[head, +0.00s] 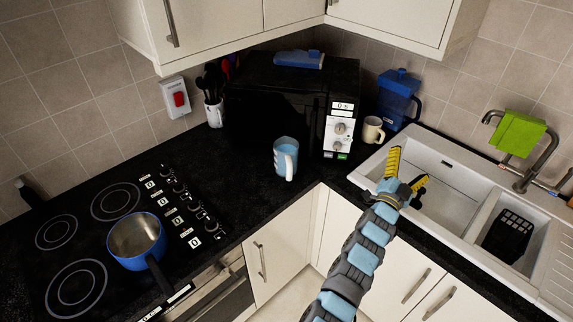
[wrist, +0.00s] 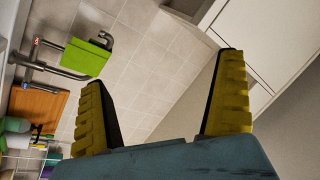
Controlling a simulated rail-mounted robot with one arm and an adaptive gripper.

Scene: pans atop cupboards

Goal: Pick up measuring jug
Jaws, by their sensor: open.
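The measuring jug (head: 286,158) is light blue with a white handle facing the front. It stands upright on the black worktop in front of the microwave. My gripper (head: 404,172) is at the front left edge of the sink, to the right of the jug and well apart from it. Its two yellow fingers also show in the wrist view (wrist: 160,105), spread wide with nothing between them. The wrist view does not show the jug; it faces the tiled wall, tap and cupboards.
The black microwave (head: 270,100) stands behind the jug. A beige mug (head: 373,130) and blue container (head: 398,98) are right of it. A blue pan (head: 137,240) sits on the hob (head: 85,250). Wall cupboards (head: 235,25) hang above. Worktop around the jug's front is clear.

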